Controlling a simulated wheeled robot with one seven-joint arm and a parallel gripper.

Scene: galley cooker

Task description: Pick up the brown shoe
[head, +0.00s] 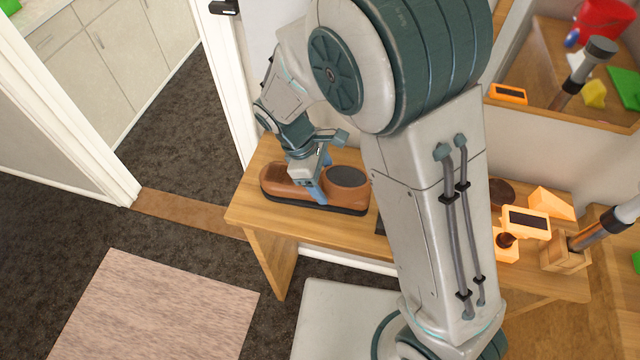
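The brown shoe (278,185), with a dark sole and a dark opening, lies on the left part of a wooden table (248,213). My gripper (319,180) is over the middle of the shoe, pointing down. One blue finger shows against the near side of the shoe. The other finger is mostly hidden behind the gripper and the shoe. I cannot tell whether the fingers press on the shoe or stand open around it. The shoe appears to rest on the tabletop. My arm covers the table just right of the shoe.
On the table's right stand an orange device with a dark screen (527,222), an orange wedge (551,203) and a wooden block holder (565,252). A mirror (575,118) hangs behind. A doorway opens at left, and a pale rug (155,305) lies on the floor.

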